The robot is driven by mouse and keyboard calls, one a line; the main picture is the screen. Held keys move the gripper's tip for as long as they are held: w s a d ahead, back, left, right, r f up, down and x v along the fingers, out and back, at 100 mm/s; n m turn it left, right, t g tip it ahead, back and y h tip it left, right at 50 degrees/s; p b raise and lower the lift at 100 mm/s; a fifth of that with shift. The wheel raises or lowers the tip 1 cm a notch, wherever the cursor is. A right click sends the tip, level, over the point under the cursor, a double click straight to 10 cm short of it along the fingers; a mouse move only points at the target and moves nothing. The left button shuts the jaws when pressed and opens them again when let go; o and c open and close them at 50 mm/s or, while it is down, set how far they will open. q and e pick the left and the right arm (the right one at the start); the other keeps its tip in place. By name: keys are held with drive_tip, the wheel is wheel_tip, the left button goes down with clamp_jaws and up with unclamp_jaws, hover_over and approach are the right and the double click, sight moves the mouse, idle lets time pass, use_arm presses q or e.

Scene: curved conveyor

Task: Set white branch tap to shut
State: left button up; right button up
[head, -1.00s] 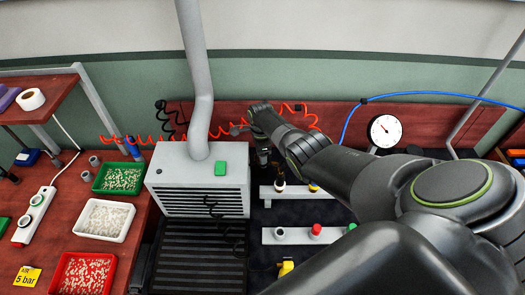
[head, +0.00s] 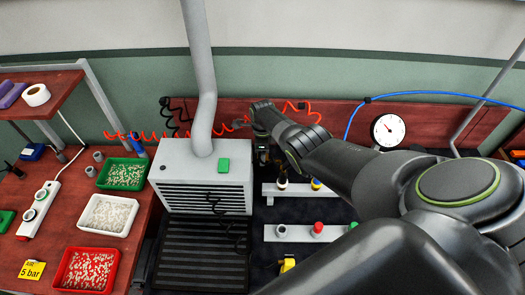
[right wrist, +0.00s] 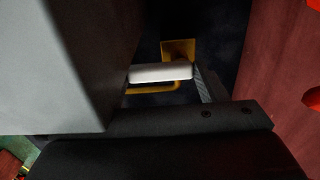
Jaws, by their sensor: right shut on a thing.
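The white tap lever (right wrist: 160,72) lies crosswise in the right wrist view, beside a yellow fitting (right wrist: 180,48) and a thin yellow bar. My right gripper (head: 262,150) is behind the grey box's right side in the head view, pointing down. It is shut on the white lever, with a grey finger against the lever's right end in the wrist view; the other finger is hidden. The tap itself cannot be made out in the head view. My left gripper is out of view.
The grey vented box (head: 178,172) stands close left of the gripper; its side fills the wrist view's left. Rails with coloured caps (head: 280,233) lie in front. Trays of pellets (head: 72,252) are at left. A gauge (head: 388,130) is at back right.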

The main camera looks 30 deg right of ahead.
drive_tip(key=o, duration=1)
drive_tip(key=shift+r, duration=0.15)
wheel_tip(320, 180, up, 3)
drive_tip(key=shift+f+p, duration=0.1)
drive_tip(key=shift+p, duration=0.95)
wheel_tip(320, 180, up, 14)
drive_tip(key=shift+r+b, duration=0.2)
drive_tip(key=shift+b, duration=0.3)
